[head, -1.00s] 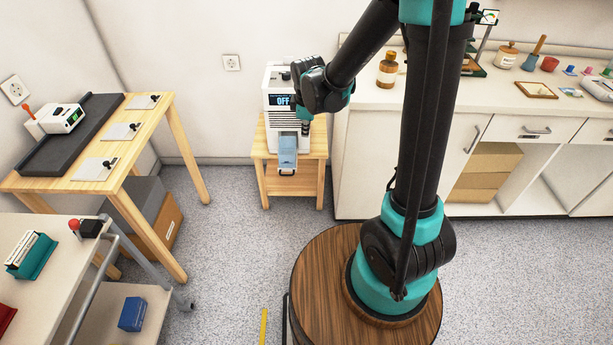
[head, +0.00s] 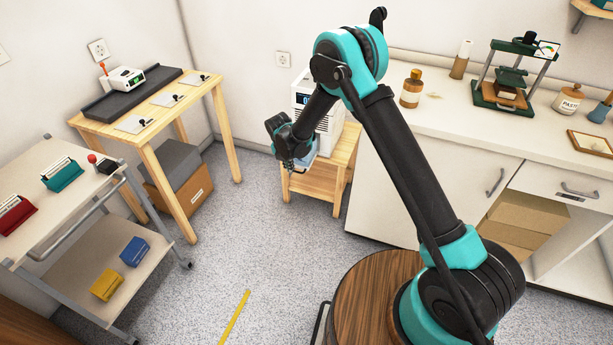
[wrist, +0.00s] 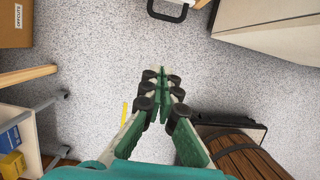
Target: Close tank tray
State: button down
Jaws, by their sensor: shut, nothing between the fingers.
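The white machine (head: 329,120) with a dark display stands on a small wooden stand, partly hidden behind my arm. In the wrist view, a dark looped handle (wrist: 168,12), which looks like the tray's, shows at the top edge. My gripper (head: 288,164) hangs in front of the machine at about tray height. In the wrist view my gripper (wrist: 160,72) has its green fingers together with nothing between them, apart from the handle. Exact contact with the tray is hidden in the head view.
The wooden stand (head: 322,182) holds the machine beside the white counter (head: 425,165). A wooden table (head: 205,88) and a grey trolley (head: 75,250) stand at the left. The speckled floor between is clear except for a yellow strip (head: 234,318).

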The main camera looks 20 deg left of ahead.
jog(key=w+f, duration=0.6)
jog(key=f, duration=0.3)
jog(key=shift+w+f, duration=0.15)
jog(key=shift+f, duration=0.05)
jog(key=shift+d, duration=0.15)
